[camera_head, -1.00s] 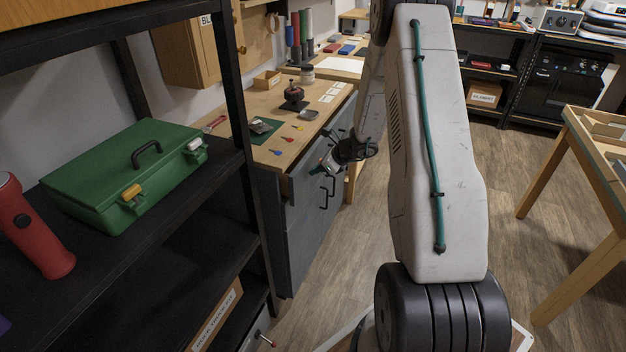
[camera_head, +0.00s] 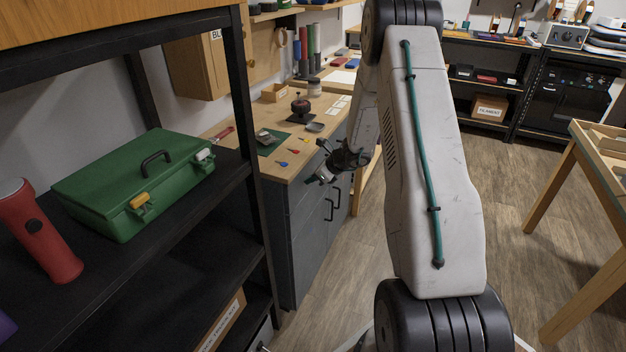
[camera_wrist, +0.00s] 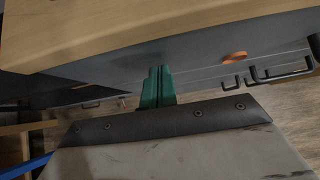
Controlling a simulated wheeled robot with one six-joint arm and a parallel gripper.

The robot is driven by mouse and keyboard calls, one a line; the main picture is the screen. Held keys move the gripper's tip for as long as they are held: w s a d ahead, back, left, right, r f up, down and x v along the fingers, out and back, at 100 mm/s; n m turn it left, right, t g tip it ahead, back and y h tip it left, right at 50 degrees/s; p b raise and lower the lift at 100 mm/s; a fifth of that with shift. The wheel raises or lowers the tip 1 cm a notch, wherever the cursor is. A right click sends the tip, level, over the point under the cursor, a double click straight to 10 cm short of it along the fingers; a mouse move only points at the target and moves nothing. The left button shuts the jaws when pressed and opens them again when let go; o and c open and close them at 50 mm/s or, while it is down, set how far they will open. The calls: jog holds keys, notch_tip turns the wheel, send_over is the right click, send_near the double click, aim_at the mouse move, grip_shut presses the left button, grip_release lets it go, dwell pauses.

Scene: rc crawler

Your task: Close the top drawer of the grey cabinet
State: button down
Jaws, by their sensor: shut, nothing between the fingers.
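The grey cabinet (camera_head: 304,240) stands under a wooden worktop, left of my arm in the head view. Its dark bar handles (camera_head: 330,210) show on the front. My gripper (camera_head: 322,177) is at the top of this front, just below the worktop edge, and hides part of the top drawer. In the wrist view my gripper's green fingers (camera_wrist: 158,84) are together and empty, pointing at the grey front (camera_wrist: 195,62). No open drawer interior shows. I cannot tell whether the top drawer is fully flush or whether the fingertips touch it.
The worktop (camera_head: 262,167) holds small tools and a dark-based device. A black shelf (camera_head: 250,140) with a green toolbox (camera_head: 140,180) and a red flashlight (camera_head: 40,232) stands close at left. A wooden table (camera_head: 590,150) is at right. Floor between is clear.

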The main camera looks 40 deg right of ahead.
jog(key=s+d+f+v, duration=0.1)
jog(key=f+v, duration=0.1)
jog(key=v, duration=1)
jog(key=shift+s+d+r, duration=0.15)
jog(key=shift+s+r, duration=0.15)
jog(key=shift+s, duration=0.3)
